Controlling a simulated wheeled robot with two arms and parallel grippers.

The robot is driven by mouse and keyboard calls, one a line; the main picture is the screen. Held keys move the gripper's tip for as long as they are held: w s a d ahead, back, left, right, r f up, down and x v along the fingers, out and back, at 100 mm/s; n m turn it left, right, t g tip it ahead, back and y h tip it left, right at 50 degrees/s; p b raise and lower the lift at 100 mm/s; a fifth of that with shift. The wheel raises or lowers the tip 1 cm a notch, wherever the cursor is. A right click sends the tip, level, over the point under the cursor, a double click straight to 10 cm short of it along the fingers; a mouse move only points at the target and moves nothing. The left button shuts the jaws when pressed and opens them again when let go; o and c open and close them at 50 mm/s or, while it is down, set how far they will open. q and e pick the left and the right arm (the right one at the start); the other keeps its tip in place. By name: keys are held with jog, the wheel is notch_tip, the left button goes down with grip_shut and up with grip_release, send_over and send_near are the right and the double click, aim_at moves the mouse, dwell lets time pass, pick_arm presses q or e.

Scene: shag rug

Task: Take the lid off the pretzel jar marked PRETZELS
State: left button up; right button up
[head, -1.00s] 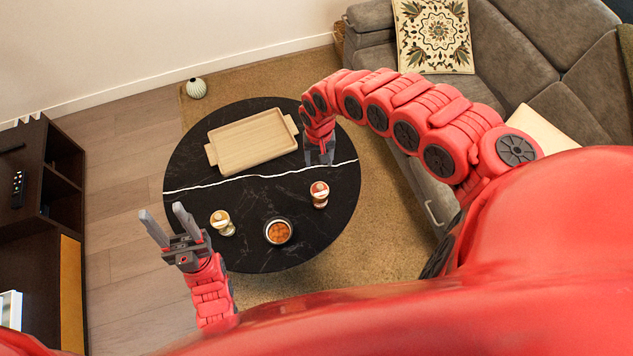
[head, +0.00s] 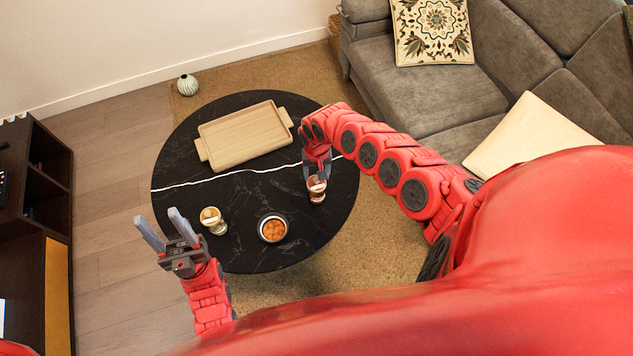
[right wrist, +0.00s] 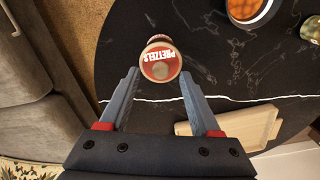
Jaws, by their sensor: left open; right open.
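The pretzel jar (head: 317,193) stands on the black round table, just below my right gripper in the head view. In the right wrist view its red lid (right wrist: 158,56) faces the camera, with PRETZELS in white letters and a round brownish knob (right wrist: 160,70). The lid appears on the jar. My right gripper (right wrist: 160,74) is open, its fingertips to either side of the lid and apart from it; how far above it is, I cannot tell. My left gripper (head: 162,226) is open and empty, left of the table's near edge in the head view.
A bowl of orange-brown food (head: 272,228) and a second jar with a pale lid (head: 212,219) stand left of the pretzel jar. A wooden tray (head: 203,130) lies at the back of the black table (head: 175,175). A grey sofa (head: 440,100) is on the right.

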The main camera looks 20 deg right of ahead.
jog(key=shift+f, duration=0.95)
jog(key=shift+c, duration=0.3)
grip_shut()
jog(key=shift+r, duration=0.1)
